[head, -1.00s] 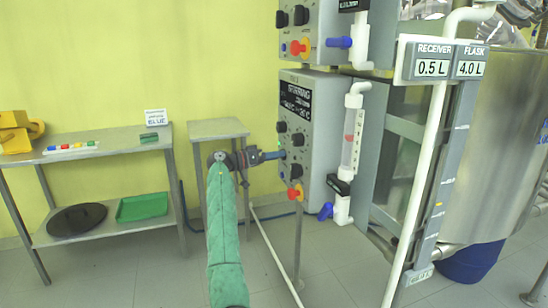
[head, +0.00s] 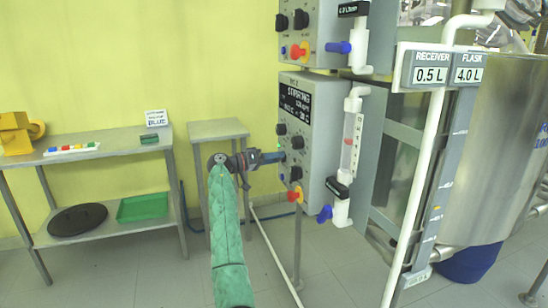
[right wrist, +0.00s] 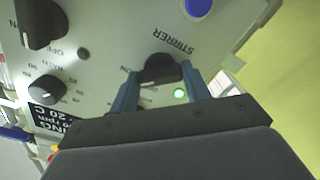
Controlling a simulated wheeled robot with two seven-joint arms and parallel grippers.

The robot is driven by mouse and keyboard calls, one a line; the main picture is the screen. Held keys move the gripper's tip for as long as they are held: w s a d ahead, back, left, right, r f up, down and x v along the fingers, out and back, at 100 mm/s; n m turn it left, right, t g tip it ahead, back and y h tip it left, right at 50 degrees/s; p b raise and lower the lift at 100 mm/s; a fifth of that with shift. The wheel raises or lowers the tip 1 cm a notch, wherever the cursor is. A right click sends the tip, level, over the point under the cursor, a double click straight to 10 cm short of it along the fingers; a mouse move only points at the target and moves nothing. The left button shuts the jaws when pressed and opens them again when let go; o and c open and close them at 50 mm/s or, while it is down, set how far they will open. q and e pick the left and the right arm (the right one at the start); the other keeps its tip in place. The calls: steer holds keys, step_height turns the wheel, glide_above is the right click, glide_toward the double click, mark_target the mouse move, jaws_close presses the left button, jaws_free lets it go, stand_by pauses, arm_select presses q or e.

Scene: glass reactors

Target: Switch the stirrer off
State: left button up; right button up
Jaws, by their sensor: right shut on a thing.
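The black STIRRER knob (right wrist: 160,68) sits on the grey control box, with its label upside down in the right wrist view. An ON mark shows to its left there. A green lamp (right wrist: 180,94) beside the knob is lit. My right gripper (right wrist: 162,80) has its blue fingers on both sides of the knob, shut on it. In the head view my right gripper (head: 281,156) reaches from the left to the front of the control box (head: 330,120), and its fingers hide the knob. The box's display (head: 295,98) reads STIRRING. My left gripper is out of view.
Other black knobs (right wrist: 44,89) are close by on the panel. A red and yellow stop button (head: 295,195) sits below my gripper. A second control box (head: 325,25) is above. A small metal table (head: 215,129) stands behind my right arm. Glassware and pipes fill the right.

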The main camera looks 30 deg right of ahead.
steer(key=n+p, duration=0.7)
steer(key=shift+r+n, duration=0.15)
steer(key=shift+n, duration=0.25)
steer(key=shift+o, duration=0.2)
steer(key=n+p, duration=0.2)
steer(key=shift+n, duration=0.3)
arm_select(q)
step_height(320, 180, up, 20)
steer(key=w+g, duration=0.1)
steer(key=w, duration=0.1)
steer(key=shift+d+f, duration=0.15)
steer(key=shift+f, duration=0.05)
arm_select(e)
steer(key=shift+c, duration=0.2)
steer(key=o, duration=1)
steer(key=shift+f, duration=0.2)
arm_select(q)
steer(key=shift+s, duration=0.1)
